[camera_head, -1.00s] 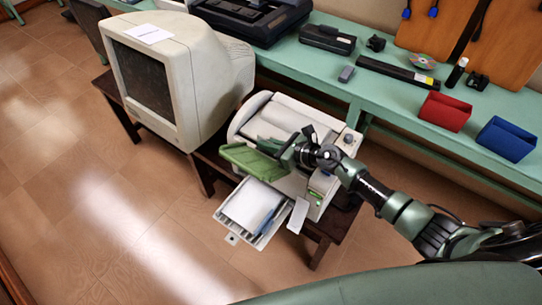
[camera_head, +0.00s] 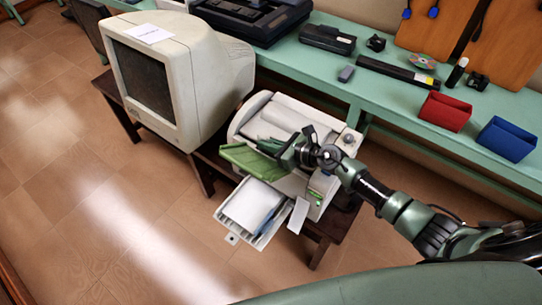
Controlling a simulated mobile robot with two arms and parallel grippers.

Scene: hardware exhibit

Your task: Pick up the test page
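My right arm reaches in from the right over the printer (camera_head: 330,147). My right gripper (camera_head: 287,154) is at the printer's front, beside the green flap (camera_head: 250,162). Its fingers are dark and small, and I cannot tell whether they are open or hold anything. White paper (camera_head: 247,203) lies in the pulled-out lower tray, below the gripper, with a blue part at its right. Another white sheet (camera_head: 149,33) with faint print lies on top of the monitor. I cannot tell which paper is the test page. My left gripper is not in view.
The bulky beige monitor (camera_head: 190,75) stands left of the printer on a low dark table (camera_head: 125,112). Behind is a green bench (camera_head: 290,62) with a red bin (camera_head: 444,111), a blue bin (camera_head: 507,139) and several devices. The floor at left is clear.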

